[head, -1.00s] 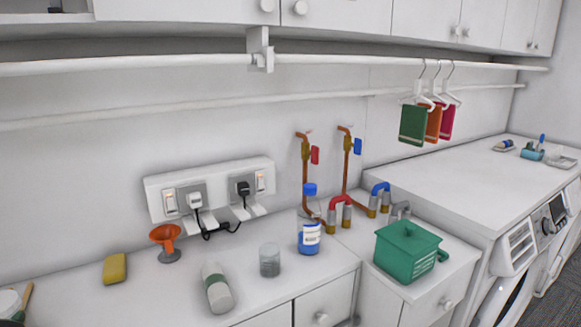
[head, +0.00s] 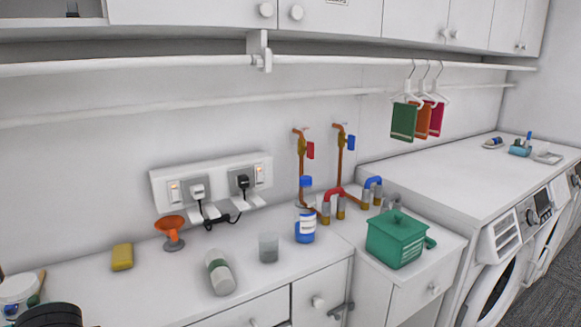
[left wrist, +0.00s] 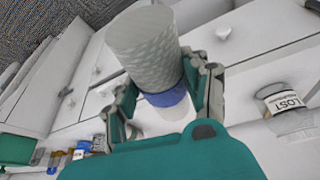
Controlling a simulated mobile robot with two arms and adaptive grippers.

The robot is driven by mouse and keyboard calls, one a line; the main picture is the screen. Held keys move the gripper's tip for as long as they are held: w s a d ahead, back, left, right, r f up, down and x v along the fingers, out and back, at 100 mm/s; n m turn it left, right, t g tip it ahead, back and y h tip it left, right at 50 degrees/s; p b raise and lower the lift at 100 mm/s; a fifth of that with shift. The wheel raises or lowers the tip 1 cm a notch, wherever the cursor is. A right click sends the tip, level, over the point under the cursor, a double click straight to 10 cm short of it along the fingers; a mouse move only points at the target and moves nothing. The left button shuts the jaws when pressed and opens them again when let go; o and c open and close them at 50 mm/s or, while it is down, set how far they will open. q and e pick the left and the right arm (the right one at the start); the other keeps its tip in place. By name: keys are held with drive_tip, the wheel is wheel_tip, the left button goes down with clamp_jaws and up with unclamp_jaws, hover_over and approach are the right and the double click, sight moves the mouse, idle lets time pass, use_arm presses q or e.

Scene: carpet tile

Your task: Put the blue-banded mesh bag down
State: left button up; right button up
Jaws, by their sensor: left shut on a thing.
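The blue-banded mesh bag (left wrist: 145,45) shows in the left wrist view as a pale grey, textured, tube-like body with a blue band (left wrist: 167,92) around it. My left gripper (left wrist: 168,100) is shut on it near the band, with a jointed finger on each side. A smooth white part shows past the band, between the fingers. The bag's body points toward the top of the picture, with drawer fronts behind it. I cannot make out the bag in the head view. My right gripper is not in view.
The white counter (head: 150,290) holds a yellow sponge (head: 122,257), orange funnel (head: 171,232), grey-white bottle (head: 220,272), glass jar (head: 268,246) and blue-capped bottle (head: 305,215). A green box (head: 396,240) stands right. A jar labelled LOST (left wrist: 285,110) is beside the gripper.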

use_arm(q)
drive_tip(key=w+d+m+h, duration=0.1)
drive_tip(key=w+d+m, duration=0.2)
drive_tip(key=d, duration=0.6)
drive_tip(key=shift+w+d+r+m+t, duration=0.3)
drive_tip(key=shift+w+d, duration=0.1)
drive_tip(key=shift+w, duration=0.4)
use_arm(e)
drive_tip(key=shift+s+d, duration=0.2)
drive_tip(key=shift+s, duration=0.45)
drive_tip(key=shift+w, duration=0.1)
